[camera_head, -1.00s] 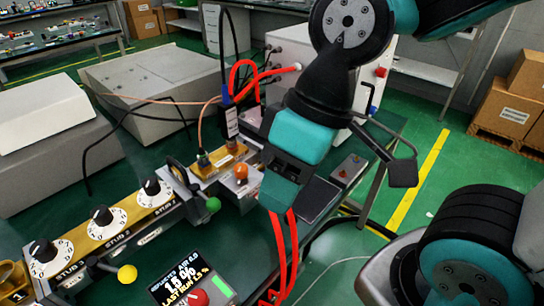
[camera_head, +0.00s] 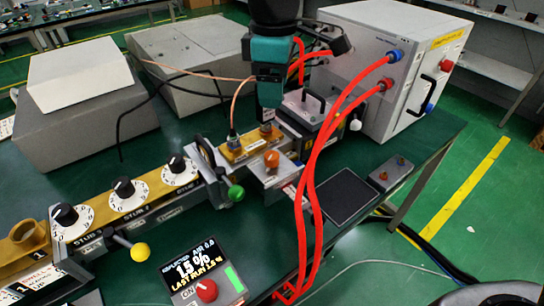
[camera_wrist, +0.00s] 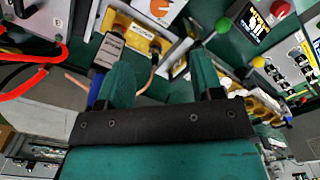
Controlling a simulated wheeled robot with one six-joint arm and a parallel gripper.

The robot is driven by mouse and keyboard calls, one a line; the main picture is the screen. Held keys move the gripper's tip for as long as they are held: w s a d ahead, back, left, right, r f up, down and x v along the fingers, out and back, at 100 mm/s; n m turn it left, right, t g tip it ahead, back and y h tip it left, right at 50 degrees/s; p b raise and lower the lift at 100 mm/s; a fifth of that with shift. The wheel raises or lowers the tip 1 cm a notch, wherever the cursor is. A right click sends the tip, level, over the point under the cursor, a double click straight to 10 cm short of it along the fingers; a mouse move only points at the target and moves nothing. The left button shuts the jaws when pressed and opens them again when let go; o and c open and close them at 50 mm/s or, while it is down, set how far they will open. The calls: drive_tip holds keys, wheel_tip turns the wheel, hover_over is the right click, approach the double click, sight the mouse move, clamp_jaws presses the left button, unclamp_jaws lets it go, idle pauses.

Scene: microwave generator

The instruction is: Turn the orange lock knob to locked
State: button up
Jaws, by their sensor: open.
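The orange lock knob (camera_head: 271,158) sits on a grey metal block on the near side of the waveguide line, right of the green ball handle. At the top of the wrist view an orange round part (camera_wrist: 159,8) on a white face is cut by the frame edge; it looks like this knob. My gripper (camera_head: 268,100) points down behind the knob, above the brass coupler, apart from the knob. In the wrist view my gripper (camera_wrist: 158,48) has its two fingers spread with nothing clearly held between them. A labelled dark probe (camera_wrist: 108,50) shows close by the left finger.
The brass coupler (camera_head: 236,150) carries upright connectors and a cable. Red hoses (camera_head: 312,150) arch right of the knob. A green ball handle (camera_head: 236,193) is at its left. A white generator cabinet (camera_head: 370,60) stands behind. A dark flat pad (camera_head: 342,198) lies at right.

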sight(271, 155)
wheel_tip(271, 155, down, 17)
drive_tip(key=shift+w+a+f, duration=0.1)
drive_tip(key=shift+f, duration=0.1)
idle(0.3)
drive_tip(key=shift+a, duration=0.1)
drive_tip(key=c, duration=0.9)
